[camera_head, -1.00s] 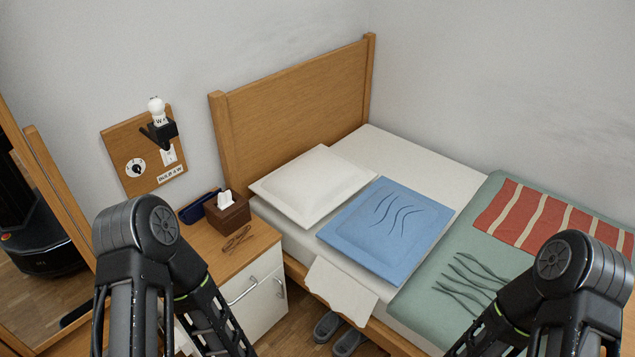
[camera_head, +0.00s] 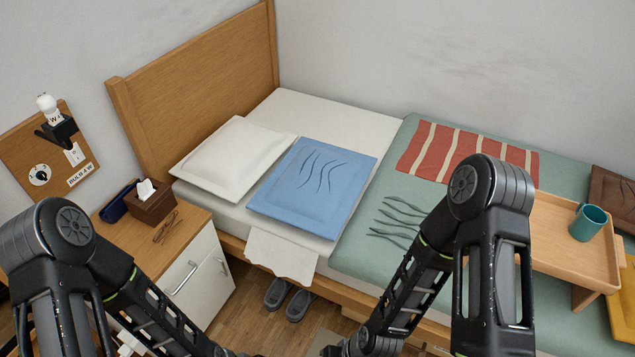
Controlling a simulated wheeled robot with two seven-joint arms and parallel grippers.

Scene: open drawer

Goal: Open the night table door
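The night table (camera_head: 130,236) stands at the left beside the bed, with a wooden top and a white front (camera_head: 207,290). A long metal handle (camera_head: 184,278) and a smaller handle (camera_head: 221,266) sit on the front. The front looks closed, but its lower part is hidden behind my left arm and the frame edge. My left arm comes down in front of the night table, and my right arm passes in front of the bed. Both arms run out at the bottom edge, so neither gripper shows.
A tissue box (camera_head: 153,203), glasses (camera_head: 166,228) and a dark blue case (camera_head: 118,203) lie on the night table. The bed frame (camera_head: 330,283) is close to its right. Slippers (camera_head: 288,299) are on the floor. A wooden tray (camera_head: 565,245) with a teal mug (camera_head: 588,223) stands right.

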